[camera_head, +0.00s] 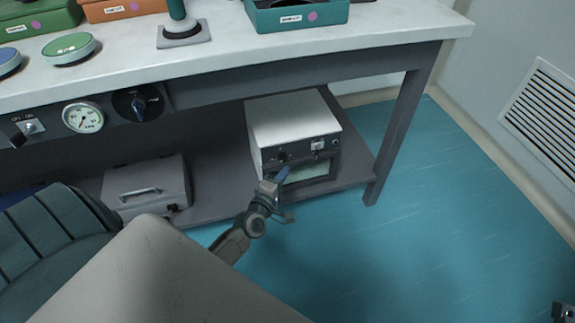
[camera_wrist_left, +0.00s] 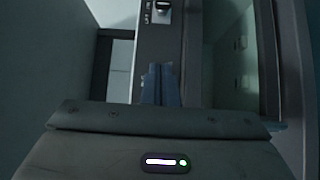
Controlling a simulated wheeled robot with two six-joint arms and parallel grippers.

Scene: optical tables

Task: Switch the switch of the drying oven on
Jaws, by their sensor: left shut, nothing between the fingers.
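The drying oven (camera_head: 292,122) is a white-topped box with a dark front on the lower shelf. Its switch (camera_head: 318,144) sits on a light plate at the right of the front panel, with a dark knob (camera_head: 283,157) to its left. In the left wrist view the switch (camera_wrist_left: 163,8) shows at the top edge beside an ON/OFF label; I cannot tell its position. My left gripper (camera_head: 283,174) is shut and empty in front of the panel, below and left of the switch. Its closed fingers (camera_wrist_left: 160,84) point toward the panel, apart from the switch.
The table (camera_head: 300,48) overhangs the oven, and its leg (camera_head: 400,130) stands to the right. A grey case (camera_head: 146,186) is on the shelf at left. A gauge (camera_head: 83,117) and a rotary knob (camera_head: 138,104) are on the table front. Open floor (camera_head: 430,230) lies at right.

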